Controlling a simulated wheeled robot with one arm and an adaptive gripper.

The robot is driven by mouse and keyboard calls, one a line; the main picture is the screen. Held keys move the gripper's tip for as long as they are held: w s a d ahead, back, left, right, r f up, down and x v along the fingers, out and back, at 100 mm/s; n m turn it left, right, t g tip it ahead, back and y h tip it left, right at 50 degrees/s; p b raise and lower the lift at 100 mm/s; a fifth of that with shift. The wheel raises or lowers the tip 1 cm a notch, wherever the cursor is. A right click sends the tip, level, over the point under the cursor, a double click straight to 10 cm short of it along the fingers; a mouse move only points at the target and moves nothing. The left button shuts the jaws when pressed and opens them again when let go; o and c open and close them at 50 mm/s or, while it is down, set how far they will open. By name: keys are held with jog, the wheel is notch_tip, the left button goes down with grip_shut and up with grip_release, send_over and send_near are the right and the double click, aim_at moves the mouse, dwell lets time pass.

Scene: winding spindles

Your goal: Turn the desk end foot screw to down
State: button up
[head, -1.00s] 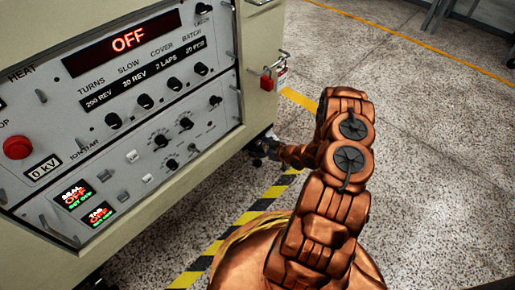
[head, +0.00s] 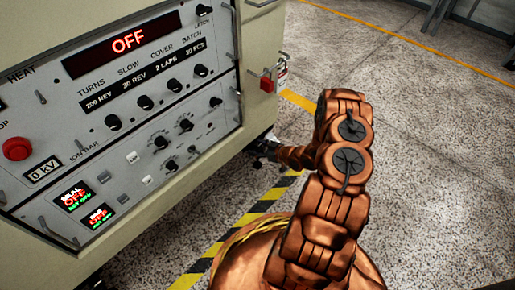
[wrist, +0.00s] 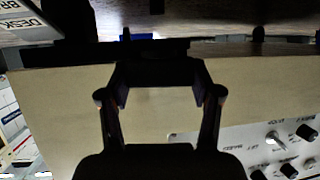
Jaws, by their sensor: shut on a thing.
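The desk end foot screw is at the low corner of the cream machine cabinet (head: 225,165), and I cannot make out its shape or position. In the head view my gripper (head: 262,149) is small and dark, at the underside of that corner. In the wrist view my gripper (wrist: 156,72) has both fingers reaching to the cabinet's lower edge. It is shut on a dark piece there, which I take to be the foot screw. The fingertips and the screw merge in shadow.
The control panel (head: 146,122) with knobs and a red button (head: 17,149) faces left of my arm. A red padlock (head: 267,82) hangs on the cabinet side. Yellow-black floor tape (head: 240,222) runs below. The speckled floor (head: 440,150) at right is clear.

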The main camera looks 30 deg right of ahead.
jog(key=shift+a+r+m+h+p, duration=0.15)
jog(key=shift+r+m+h+p, duration=0.2)
jog(key=shift+p, duration=0.7)
jog(key=shift+f+m+h+p, duration=0.15)
jog(key=shift+m+h+p, duration=0.3)
jog(key=shift+p, duration=0.1)
jog(key=shift+f+t, duration=0.15)
jog(key=shift+t, duration=0.15)
jog(key=o, duration=1.2)
jog(key=shift+c, duration=0.2)
jog(key=v, duration=1.2)
